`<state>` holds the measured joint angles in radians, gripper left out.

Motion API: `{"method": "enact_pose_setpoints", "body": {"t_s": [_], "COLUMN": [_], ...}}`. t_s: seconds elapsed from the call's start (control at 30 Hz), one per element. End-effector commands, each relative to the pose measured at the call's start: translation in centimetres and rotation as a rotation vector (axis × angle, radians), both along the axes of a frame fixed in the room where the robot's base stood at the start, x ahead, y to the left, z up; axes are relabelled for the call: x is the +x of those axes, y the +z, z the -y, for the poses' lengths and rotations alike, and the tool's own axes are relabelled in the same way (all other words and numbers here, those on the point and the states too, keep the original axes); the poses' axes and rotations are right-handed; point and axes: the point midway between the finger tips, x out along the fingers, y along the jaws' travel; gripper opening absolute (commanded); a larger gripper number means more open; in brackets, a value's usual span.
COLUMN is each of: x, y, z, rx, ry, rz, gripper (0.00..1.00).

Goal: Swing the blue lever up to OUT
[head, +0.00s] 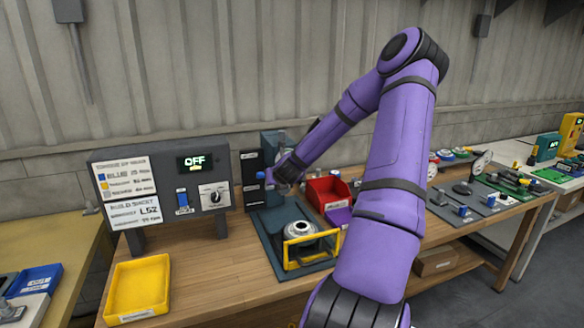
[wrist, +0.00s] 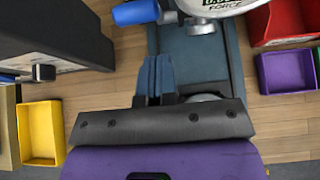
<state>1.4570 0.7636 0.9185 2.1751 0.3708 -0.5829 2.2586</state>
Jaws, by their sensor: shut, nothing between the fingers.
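The blue lever's cylindrical grip (wrist: 136,12) shows at the top of the wrist view, sideways on a grey metal arm. In the head view the blue lever end (head: 260,175) is a small spot beside the upright post of the press. My gripper (wrist: 158,75) is shut and empty, its fingers just below the grip in the wrist view and apart from it in the picture. In the head view my gripper (head: 273,182) is at the lever, its fingertips too small to make out. A black label plate (head: 250,158) stands behind the lever; its wording is unreadable.
A control panel (head: 145,190) reading OFF stands left, with a yellow tray (head: 138,288) before it. A yellow-framed guard (head: 312,248) stands on the press base. Red (head: 327,190) and purple (head: 338,216) bins sit close on the right. Bare bench lies between tray and press.

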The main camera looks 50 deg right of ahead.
Motion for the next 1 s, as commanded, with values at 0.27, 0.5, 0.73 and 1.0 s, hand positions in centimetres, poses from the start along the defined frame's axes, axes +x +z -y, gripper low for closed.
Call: {"method": "enact_pose_setpoints", "body": {"t_s": [0.27,0.5,0.73,1.0], "x": [-2.5,-5.5,-7.8,-9.9], "y": [2.2,4.9,6.9,8.8], "z": [-1.4,-3.2,-4.6,-5.8], "rx": [-0.003,-0.004,-0.002,-0.001], "ry": [-0.001,-0.002,-0.001,-0.003], "rz": [-0.001,-0.001,0.000,0.000], "gripper": [0.00,0.00,0.00,0.00]}}
